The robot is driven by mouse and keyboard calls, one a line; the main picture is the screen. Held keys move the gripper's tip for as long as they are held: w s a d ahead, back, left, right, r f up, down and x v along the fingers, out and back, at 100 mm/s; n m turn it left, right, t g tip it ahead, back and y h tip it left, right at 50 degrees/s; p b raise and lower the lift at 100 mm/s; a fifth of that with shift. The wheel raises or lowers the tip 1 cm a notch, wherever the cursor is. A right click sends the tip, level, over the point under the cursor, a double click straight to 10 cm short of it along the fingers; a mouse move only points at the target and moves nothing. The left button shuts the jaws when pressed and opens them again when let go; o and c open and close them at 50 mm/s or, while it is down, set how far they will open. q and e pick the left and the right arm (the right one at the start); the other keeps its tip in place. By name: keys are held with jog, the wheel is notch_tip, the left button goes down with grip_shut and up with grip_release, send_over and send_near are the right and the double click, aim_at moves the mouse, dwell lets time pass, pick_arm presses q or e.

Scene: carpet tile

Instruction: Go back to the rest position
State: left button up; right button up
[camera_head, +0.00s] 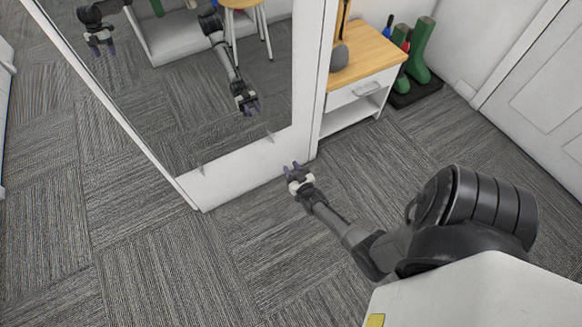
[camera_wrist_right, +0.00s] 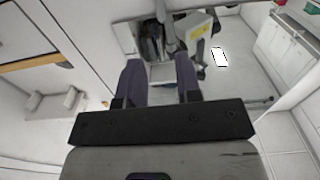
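My right gripper (camera_head: 293,169) is at the centre of the head view, in front of the lower edge of the mirrored white door. It is above the carpet and holds nothing. In the right wrist view its two purple fingers (camera_wrist_right: 160,82) stand apart with a clear gap between them. My left gripper is not directly in the head view. Two dark arms show as reflections in the mirror (camera_head: 190,105), one at the upper left and one further right.
A wooden-topped cabinet (camera_head: 366,52) with a drawer stands behind the door's edge, with a grey rounded object (camera_head: 340,57) on it. Green boots (camera_head: 418,50) stand on a dark tray beside it. A white door (camera_head: 548,85) is at the right. The carpet (camera_head: 140,262) at the lower left is clear.

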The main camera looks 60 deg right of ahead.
jog(key=shift+f, duration=0.1)
dwell(0.4)
notch_tip(320, 180, down, 6)
jog(key=a+f+g+y, duration=0.1)
jog(key=g+y, duration=0.2)
jog(key=g, duration=0.2)
jog(key=w+a+r+n+g+y+p, duration=0.1)
jog(key=a+r+n+g+y, duration=0.15)
jog(key=a+r, duration=0.55)
jog(key=w+a+r+n+g+y+p, duration=0.1)
jog(key=a+r+g+y+p, duration=0.15)
jog(key=r, duration=0.85)
jog(key=s+a+r+n+y+p, duration=0.1)
jog(key=s+a+r+n+p, duration=0.2)
jog(key=a+r, duration=0.45)
jog(key=s+a+r+n+y+p, duration=0.1)
jog(key=s+a+r+p, duration=0.35)
jog(key=r, duration=0.65)
jog(key=s+a+r+n+g+p, duration=0.1)
jog(key=s+a+r+p, duration=0.2)
jog(key=s+p, duration=0.25)
jog(key=s+a+r+p, duration=0.2)
jog(key=s+r+p, duration=0.15)
jog(key=s, duration=0.25)
notch_tip(320, 180, up, 37)
jog(key=p, duration=3.6)
jog(key=shift+f+y+p, duration=0.2)
jog(key=shift+y+p, duration=0.1)
jog(key=shift+p, duration=0.1)
